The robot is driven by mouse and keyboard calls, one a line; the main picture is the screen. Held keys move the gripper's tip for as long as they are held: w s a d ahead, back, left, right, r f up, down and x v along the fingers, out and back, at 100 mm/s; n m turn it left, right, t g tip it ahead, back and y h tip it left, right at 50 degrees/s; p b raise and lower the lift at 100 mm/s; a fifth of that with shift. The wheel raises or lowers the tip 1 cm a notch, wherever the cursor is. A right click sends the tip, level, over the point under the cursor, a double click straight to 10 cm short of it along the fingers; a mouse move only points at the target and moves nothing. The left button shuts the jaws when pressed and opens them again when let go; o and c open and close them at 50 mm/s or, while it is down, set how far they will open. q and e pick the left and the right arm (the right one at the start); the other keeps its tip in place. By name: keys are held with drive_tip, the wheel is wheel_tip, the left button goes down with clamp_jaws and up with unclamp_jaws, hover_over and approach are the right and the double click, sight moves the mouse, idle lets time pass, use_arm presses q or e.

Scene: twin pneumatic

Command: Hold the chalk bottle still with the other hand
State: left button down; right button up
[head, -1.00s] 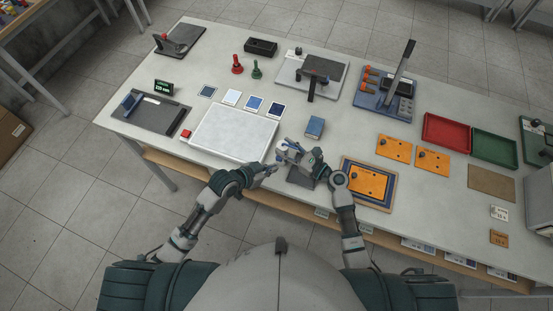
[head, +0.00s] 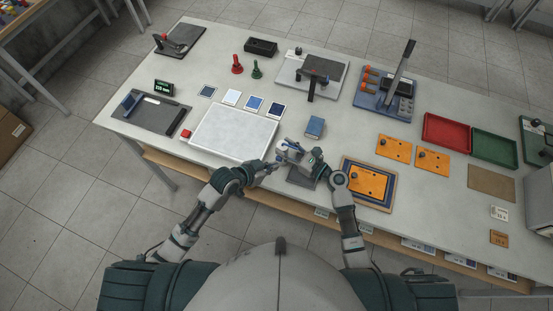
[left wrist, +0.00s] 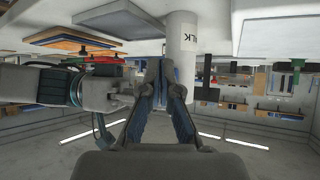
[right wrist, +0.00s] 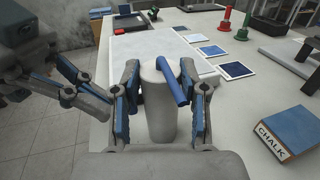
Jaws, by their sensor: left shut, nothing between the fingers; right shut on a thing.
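The chalk bottle is a pale upright cylinder (right wrist: 160,108) in the right wrist view, between the fingers of my right gripper (right wrist: 163,100). My right gripper is shut on it; it also shows in the head view (head: 290,157). A blue stick-like part (right wrist: 173,82) slants across the bottle's top. In the left wrist view the white bottle (left wrist: 182,45) shows part of its label, "LK". My left gripper (head: 273,167) is shut and empty beside the bottle; in the left wrist view its fingertips (left wrist: 163,65) overlap the bottle's edge. I cannot tell whether they touch it.
A blue box labelled CHALK (right wrist: 286,132) lies right of the bottle. A large white board (head: 235,130) lies behind and left. A blue-framed tray with an orange plate (head: 368,182) is to the right. Four coloured cards and two stamps stand farther back.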

use_arm(q)
drive_tip(key=shift+w+d, duration=0.2)
drive_tip(key=shift+w, duration=0.4)
idle(0.7)
idle(0.4)
drive_tip(key=shift+s+a, duration=0.15)
drive_tip(key=shift+s, duration=0.35)
drive_tip(key=shift+s+a, duration=0.15)
drive_tip(key=shift+s, duration=0.35)
drive_tip(key=s, duration=0.1)
drive_tip(key=s+a, duration=0.1)
drive_tip(key=s, duration=0.2)
drive_tip(key=shift+s+a, duration=0.3)
drive_tip(key=shift+s, duration=0.1)
use_arm(e)
drive_tip(key=o, duration=1.3)
